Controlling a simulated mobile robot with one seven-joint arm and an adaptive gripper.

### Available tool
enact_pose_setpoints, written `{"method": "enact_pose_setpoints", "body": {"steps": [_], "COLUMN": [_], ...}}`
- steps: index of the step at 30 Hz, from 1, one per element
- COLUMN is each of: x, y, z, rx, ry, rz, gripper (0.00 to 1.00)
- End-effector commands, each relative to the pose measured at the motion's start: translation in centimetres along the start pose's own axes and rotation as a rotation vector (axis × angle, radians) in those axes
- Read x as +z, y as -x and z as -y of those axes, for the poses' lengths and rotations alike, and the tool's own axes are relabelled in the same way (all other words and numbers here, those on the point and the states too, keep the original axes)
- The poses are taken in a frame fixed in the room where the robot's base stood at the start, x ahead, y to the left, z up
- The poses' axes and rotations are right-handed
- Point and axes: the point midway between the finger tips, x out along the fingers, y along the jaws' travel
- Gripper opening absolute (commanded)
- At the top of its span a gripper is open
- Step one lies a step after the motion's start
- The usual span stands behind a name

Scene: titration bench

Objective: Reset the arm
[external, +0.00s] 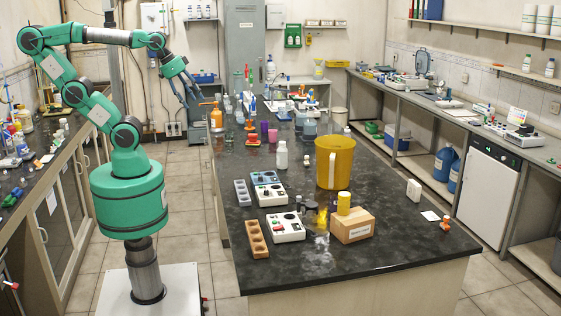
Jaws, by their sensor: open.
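My gripper (186,92) is at the end of my green arm, raised in the air in the external view. It is open and empty, with its fingers pointing down. It hangs to the left of the far part of the dark island bench (350,240), close in the picture to an orange bottle (216,115). I cannot tell how far apart the two are. The arm rises from its base, bends at the top and reaches to the right. No close view of the fingers is given.
Glassware crowds the far end. The bench's front right is mostly bare. Side counters line both walls.

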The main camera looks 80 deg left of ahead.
Motion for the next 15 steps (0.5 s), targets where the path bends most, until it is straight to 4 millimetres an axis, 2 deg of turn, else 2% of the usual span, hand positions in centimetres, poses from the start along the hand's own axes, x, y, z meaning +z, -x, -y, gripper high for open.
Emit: {"method": "enact_pose_setpoints", "body": {"steps": [1,6,15], "x": [0.7,1.5,1.7], "y": [-1.3,-2.9,-3.3], "z": [0.0,0.0,0.0], "rx": [0.000,0.000,0.000], "ry": [0.000,0.000,0.000], "rz": [0.000,0.000,-0.001], "gripper": [0.56,0.56,0.56]}}
